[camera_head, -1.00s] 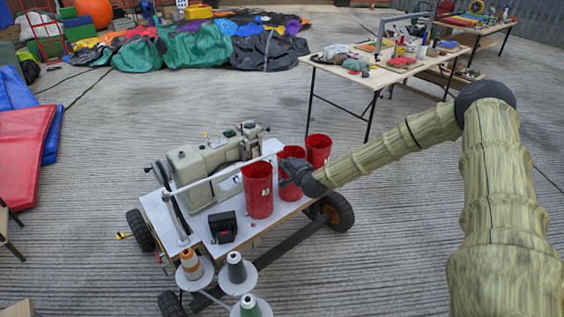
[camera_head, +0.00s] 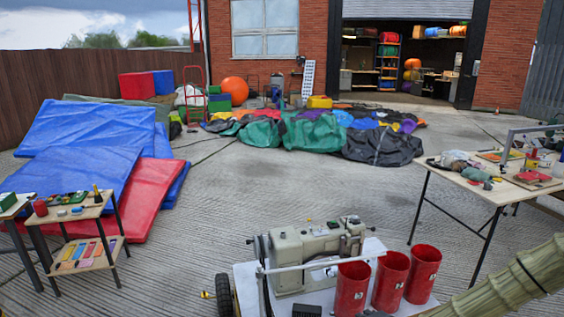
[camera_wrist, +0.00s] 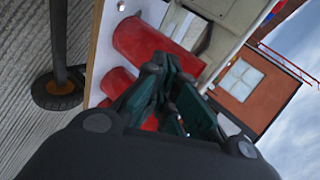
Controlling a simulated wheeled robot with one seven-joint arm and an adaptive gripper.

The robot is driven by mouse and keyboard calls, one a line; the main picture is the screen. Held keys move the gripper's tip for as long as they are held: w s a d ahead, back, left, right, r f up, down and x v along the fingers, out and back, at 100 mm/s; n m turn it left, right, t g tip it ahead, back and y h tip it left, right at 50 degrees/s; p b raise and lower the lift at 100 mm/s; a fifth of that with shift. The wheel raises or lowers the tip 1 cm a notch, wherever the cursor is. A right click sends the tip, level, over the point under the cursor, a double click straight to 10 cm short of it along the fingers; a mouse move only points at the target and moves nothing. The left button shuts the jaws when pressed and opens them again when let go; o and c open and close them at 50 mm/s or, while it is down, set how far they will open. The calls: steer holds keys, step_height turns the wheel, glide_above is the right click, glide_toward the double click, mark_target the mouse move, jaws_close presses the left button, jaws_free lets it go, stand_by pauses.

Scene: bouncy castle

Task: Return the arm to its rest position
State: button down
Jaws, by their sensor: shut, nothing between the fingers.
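My arm (camera_head: 515,281) enters the head view at the lower right and runs down out of the bottom edge, beside the rightmost red cup (camera_head: 422,273). My gripper (camera_wrist: 172,108) shows in the wrist view, with its dark green fingers shut and nothing held. It points toward the sewing cart, with a red cup (camera_wrist: 150,45) just beyond the fingers. I cannot tell whether they touch. In the head view, the other red cups (camera_head: 390,280) stand in a row on the cart's white top (camera_head: 250,285).
A sewing machine (camera_head: 305,258) stands on the cart behind the cups. A work table (camera_head: 470,185) with tools is at the right. A small shelf table (camera_head: 85,215), red and blue mats (camera_head: 90,135) are at the left.

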steer(key=s+a+f+n+g+p, duration=0.1)
steer(key=s+a+f+n+g, duration=0.3)
steer(key=s, duration=0.6)
steer(key=s+a+f+n+g, duration=0.1)
steer(key=s+a+f+n, duration=0.2)
steer(key=s+a+f, duration=0.5)
steer(key=s+d+r+n+g+h+p, duration=0.1)
steer(key=s+d+n+g, duration=0.2)
steer(key=s, duration=0.9)
steer(key=s+d+r+n+g+h+p, duration=0.1)
steer(key=s+d+n+g, duration=0.2)
steer(key=s, duration=1)
steer(key=shift+s+d, duration=0.25)
steer(key=shift+d, duration=0.5)
